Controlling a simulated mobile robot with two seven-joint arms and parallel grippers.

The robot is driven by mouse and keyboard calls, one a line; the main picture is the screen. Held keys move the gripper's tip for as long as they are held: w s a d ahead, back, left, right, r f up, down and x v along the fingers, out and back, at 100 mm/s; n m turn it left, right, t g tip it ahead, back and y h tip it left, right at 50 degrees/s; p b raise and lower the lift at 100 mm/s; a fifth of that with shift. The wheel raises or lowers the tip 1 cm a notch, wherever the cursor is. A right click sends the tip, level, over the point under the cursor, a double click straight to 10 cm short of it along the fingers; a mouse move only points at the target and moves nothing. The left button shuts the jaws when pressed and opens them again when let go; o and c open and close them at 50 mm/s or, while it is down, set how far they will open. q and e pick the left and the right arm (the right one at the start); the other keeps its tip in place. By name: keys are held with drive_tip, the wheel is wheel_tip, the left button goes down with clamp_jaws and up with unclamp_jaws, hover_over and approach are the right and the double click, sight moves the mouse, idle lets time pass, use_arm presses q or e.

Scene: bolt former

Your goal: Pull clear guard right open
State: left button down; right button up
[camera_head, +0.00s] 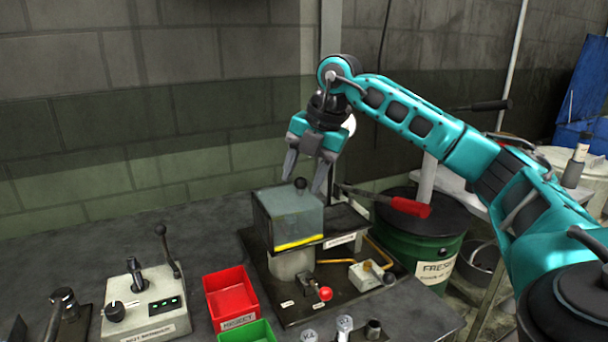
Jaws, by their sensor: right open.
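The clear guard (285,219) is a see-through box with a yellow stripe along its lower front edge, standing on the dark machine base. A black round knob (300,184) sits on its top. My right gripper (306,184) is open, pointing down, with its fingers on either side of the knob. I cannot tell whether the fingers touch it. My left gripper is not in view.
A red bin (232,298), a green bin (254,333) and a control box with a lever (145,305) stand at the front left. A green drum (428,245) stands beyond. The table's back left is clear.

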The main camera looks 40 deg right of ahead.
clamp_jaws()
idle(0.4)
